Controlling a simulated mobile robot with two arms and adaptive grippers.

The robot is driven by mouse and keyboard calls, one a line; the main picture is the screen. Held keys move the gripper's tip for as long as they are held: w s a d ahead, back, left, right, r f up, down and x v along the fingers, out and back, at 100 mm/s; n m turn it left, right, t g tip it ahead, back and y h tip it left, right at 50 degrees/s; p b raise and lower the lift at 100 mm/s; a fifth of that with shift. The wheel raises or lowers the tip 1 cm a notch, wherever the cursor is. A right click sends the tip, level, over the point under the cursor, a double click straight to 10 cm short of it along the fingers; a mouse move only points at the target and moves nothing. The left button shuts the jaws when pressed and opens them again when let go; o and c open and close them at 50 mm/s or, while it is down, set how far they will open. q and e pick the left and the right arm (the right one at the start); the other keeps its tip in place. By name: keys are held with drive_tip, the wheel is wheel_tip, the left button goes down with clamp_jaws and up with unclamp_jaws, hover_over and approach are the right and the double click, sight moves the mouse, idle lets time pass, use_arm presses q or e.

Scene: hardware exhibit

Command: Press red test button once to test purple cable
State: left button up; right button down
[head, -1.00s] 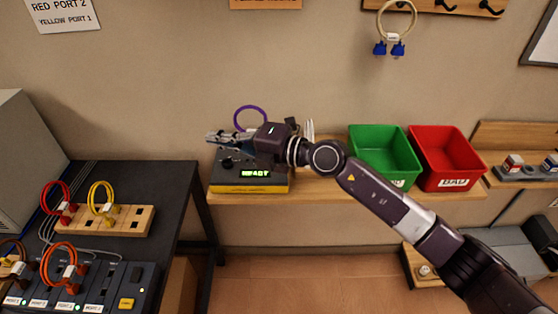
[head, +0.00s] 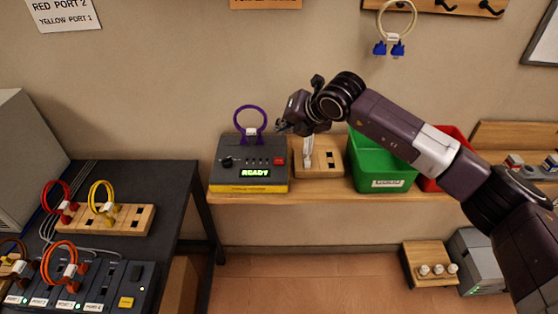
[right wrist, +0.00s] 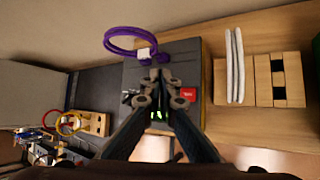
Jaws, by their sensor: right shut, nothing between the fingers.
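The purple cable (head: 250,120) stands as a loop at the back of the grey and yellow tester (head: 236,180), whose display reads READY. It also shows in the right wrist view (right wrist: 125,38). The red test button (head: 279,161) is on the tester's right side; in the right wrist view the button (right wrist: 188,94) lies just right of my fingers. My right gripper (head: 282,127) is shut and empty, raised above and behind the tester's right part, apart from the button. In the right wrist view its fingertips (right wrist: 160,76) are together over the tester. My left gripper is not in view.
A wooden block with white cables (head: 322,158) stands right of the tester. Green (head: 383,183) and red (head: 430,186) bins follow on the shelf. A dark table (head: 150,180) with cable boards is at left. A cream cable (head: 397,20) hangs on the wall.

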drive_tip(key=b, duration=0.2)
hover_over(281, 162)
wheel_tip(281, 162, down, 7)
drive_tip(key=shift+w+f, duration=0.1)
drive_tip(key=shift+f, duration=0.05)
drive_tip(key=shift+f+b, duration=0.8)
drive_tip(key=shift+b, duration=0.1)
idle(0.7)
drive_tip(key=shift+f+b, duration=0.4)
drive_tip(key=shift+b, duration=0.3)
drive_tip(key=shift+f+b, duration=0.45)
drive_tip(key=shift+b, duration=0.15)
idle(0.4)
drive_tip(key=shift+r, duration=0.1)
idle(0.4)
drive_tip(key=shift+r, duration=0.75)
drive_tip(key=shift+r, duration=0.1)
